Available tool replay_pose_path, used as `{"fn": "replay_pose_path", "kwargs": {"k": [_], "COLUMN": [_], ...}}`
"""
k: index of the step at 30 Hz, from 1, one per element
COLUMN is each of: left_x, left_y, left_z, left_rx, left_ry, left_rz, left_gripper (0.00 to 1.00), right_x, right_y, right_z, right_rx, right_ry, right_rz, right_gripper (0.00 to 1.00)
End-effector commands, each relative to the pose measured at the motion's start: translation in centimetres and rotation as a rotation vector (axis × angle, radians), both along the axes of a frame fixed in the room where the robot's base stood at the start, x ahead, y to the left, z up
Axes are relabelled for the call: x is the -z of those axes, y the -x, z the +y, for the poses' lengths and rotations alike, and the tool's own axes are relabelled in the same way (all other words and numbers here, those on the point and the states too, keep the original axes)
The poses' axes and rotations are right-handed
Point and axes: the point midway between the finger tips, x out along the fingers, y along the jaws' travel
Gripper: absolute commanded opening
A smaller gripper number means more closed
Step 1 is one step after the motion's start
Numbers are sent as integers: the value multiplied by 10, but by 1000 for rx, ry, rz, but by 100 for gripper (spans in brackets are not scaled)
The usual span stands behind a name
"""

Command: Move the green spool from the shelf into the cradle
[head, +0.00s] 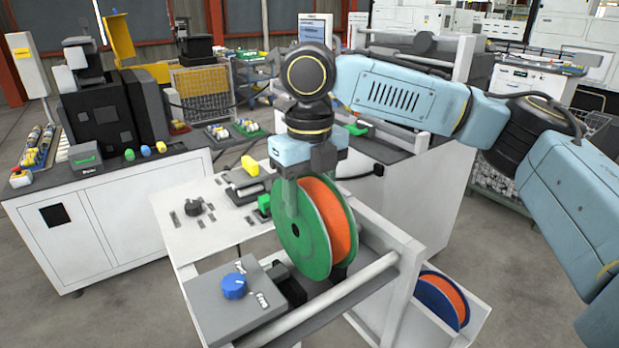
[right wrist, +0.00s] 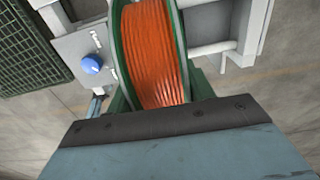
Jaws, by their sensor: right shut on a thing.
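The green spool (head: 289,238) has green flanges and is wound with orange line; it stands upright on edge. My right gripper (head: 305,180) is shut on its upper part from above. In the right wrist view the orange winding (right wrist: 150,55) and green flanges fill the space just beyond the gripper. The spool is at the white frame with a pale rail (head: 345,298), beside the grey box with a blue knob. I cannot tell whether it rests on the cradle or hangs just above it. My left gripper is not in view.
A grey control box with a blue knob (head: 234,286) is close left of the spool. A blue-flanged orange spool (head: 444,300) sits on a low white shelf (head: 478,318) at right. A yellow block (head: 250,165) and a black knob (head: 193,207) are on the white panel behind.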

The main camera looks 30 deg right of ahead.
Motion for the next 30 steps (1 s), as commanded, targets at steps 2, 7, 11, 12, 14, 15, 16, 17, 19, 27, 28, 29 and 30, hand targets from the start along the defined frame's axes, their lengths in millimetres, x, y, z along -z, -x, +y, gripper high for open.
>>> {"fn": "replay_pose_path", "kwargs": {"k": [2, 7, 11, 12, 14, 15, 16, 17, 19, 27, 28, 29, 30], "left_x": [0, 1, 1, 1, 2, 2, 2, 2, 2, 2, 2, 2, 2], "left_y": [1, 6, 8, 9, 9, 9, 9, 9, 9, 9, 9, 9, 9], "left_z": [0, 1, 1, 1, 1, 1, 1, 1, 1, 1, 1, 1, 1], "left_rx": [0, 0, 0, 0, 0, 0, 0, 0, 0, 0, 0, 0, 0], "left_ry": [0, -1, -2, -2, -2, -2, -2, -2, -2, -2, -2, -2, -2], "left_rz": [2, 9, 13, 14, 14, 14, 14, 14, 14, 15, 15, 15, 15], "left_gripper": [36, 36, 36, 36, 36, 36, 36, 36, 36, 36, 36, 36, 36], "right_x": [8, 24, 34, 36, 40, 42, 43, 44, 45, 47, 47, 47, 47], "right_y": [0, 0, 0, 0, 0, 0, 0, 0, 0, 0, 0, 0, 0], "right_z": [0, 0, 0, 1, 1, 1, 1, 1, 1, 1, 1, 1, 1], "right_rx": [-1, -2, -1, -1, -1, -1, -1, -2, -2, -2, -2, -2, -2], "right_ry": [-2, -2, -1, -2, -2, -2, -2, -2, -1, -2, -1, -1, -1], "right_rz": [0, 0, -1, -2, -2, -2, -2, -3, -3, -4, -3, -3, -3], "right_gripper": [0, 0, 0, 0, 0, 0, 0, 0, 0, 0, 0, 0, 56]}}
